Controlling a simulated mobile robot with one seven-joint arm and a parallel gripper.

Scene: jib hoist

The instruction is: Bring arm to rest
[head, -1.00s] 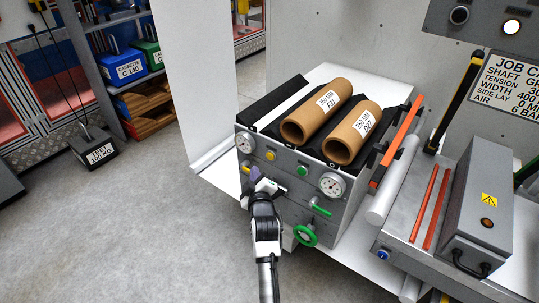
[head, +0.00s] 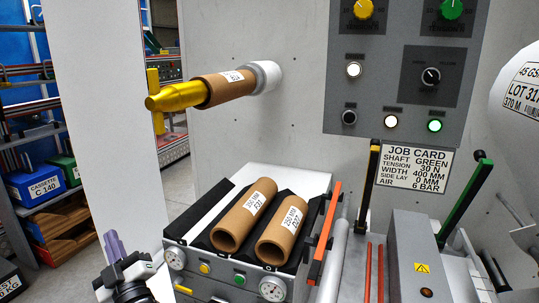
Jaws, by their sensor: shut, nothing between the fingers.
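My gripper (head: 113,246) shows at the lower left of the head view, its purple fingers together and pointing up. It is shut and holds nothing. It stands to the left of the grey cabinet (head: 215,287) with gauges and buttons, apart from it as far as I can tell. The rest of my arm drops out of the bottom of the view.
Two cardboard cores (head: 245,216) lie in black cradles on the cabinet. Above, a yellow-tipped shaft (head: 175,97) carrying a core sticks out from the wall. A control panel (head: 397,65) and job card (head: 413,168) are at right.

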